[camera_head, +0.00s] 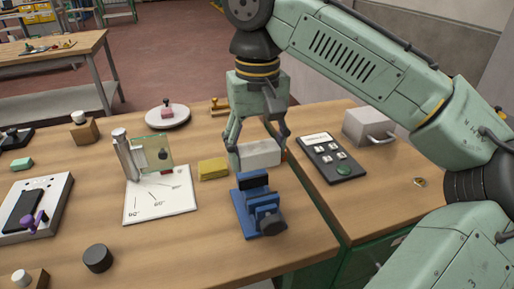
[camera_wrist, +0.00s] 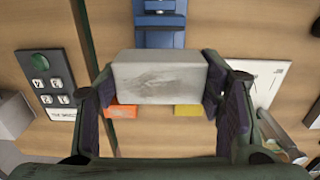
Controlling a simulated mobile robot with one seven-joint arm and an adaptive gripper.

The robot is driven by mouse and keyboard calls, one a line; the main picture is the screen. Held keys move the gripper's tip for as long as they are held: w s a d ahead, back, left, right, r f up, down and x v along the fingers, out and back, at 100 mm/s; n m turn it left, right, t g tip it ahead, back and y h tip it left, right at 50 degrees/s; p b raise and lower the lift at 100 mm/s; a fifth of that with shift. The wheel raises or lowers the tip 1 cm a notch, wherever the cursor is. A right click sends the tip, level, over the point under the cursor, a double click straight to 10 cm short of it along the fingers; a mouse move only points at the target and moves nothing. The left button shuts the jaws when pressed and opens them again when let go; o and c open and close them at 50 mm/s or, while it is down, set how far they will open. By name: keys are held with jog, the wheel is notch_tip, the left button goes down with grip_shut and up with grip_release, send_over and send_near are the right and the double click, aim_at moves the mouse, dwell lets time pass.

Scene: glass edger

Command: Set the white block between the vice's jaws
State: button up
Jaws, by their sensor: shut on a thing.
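The white block (camera_head: 258,154) is held between the fingers of my gripper (camera_head: 258,150), just behind the blue vice in the head view. In the wrist view the block (camera_wrist: 160,77) fills the space between the two finger pads of my gripper (camera_wrist: 164,98). The blue vice (camera_head: 259,208) stands on the wooden bench with its jaws facing up. In the wrist view part of the vice (camera_wrist: 160,22) shows beyond the block, and the block hides the rest. The block is beside the vice, not between its jaws. I cannot tell its exact height above the bench.
A yellow block (camera_head: 213,169) lies left of my gripper. An orange piece (camera_wrist: 120,112) shows under the held block in the wrist view. A button panel (camera_head: 331,158) is at the right, and a white angle plate (camera_head: 160,197) with an upright post is at the left.

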jog(key=shift+r+p, duration=0.1)
jog(key=shift+p, duration=0.25)
jog(key=b, duration=0.3)
send_over(257, 185)
jog(key=s, duration=0.2)
jog(key=shift+s+f, duration=0.2)
jog(key=shift+f, duration=2.5)
jog(key=shift+p, duration=1.05)
jog(key=shift+f+b, duration=0.85)
jog(key=shift+f, duration=1.1)
jog(key=o, duration=1.2)
